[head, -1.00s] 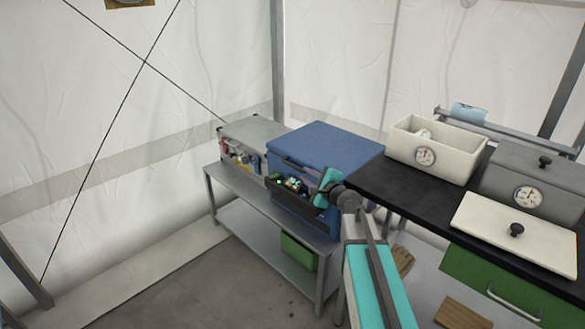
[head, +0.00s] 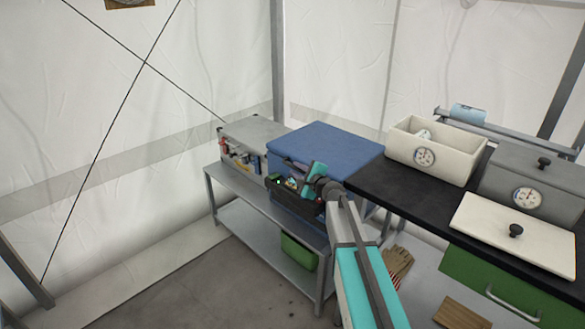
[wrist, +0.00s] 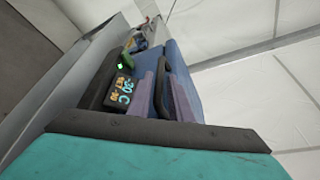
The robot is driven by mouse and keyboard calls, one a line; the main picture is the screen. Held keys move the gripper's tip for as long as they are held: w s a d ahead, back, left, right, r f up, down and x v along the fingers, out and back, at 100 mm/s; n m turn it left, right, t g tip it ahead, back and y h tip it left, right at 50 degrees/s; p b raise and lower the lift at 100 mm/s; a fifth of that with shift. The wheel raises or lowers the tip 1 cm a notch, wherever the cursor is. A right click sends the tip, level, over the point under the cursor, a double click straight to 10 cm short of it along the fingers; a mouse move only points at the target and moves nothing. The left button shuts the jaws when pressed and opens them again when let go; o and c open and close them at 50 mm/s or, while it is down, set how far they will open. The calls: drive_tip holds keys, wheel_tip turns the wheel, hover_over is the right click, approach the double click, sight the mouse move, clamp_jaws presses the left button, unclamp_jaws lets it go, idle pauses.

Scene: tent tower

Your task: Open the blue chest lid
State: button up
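The blue chest (head: 325,145) stands on a grey metal bench, its lid shut. A dark handle (wrist: 189,95) on the chest front is close to my fingers in the wrist view. My gripper (wrist: 160,85) is at the chest front, its two purplish fingers apart with blue chest surface visible between them. It also shows in the head view (head: 297,178), where the fingertips are hard to make out. I cannot tell whether a finger touches the handle.
A grey box (head: 253,130) with coloured items on its front is left of the chest. A black worktop (head: 400,190) on the right holds a white open box (head: 435,150), a grey lidded box (head: 540,180) and a white lid (head: 515,232). A green bin (head: 299,250) is below.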

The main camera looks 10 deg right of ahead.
sight(292, 166)
drive_tip(key=shift+x, duration=1.85)
clamp_jaws()
drive_tip(key=shift+a, duration=0.2)
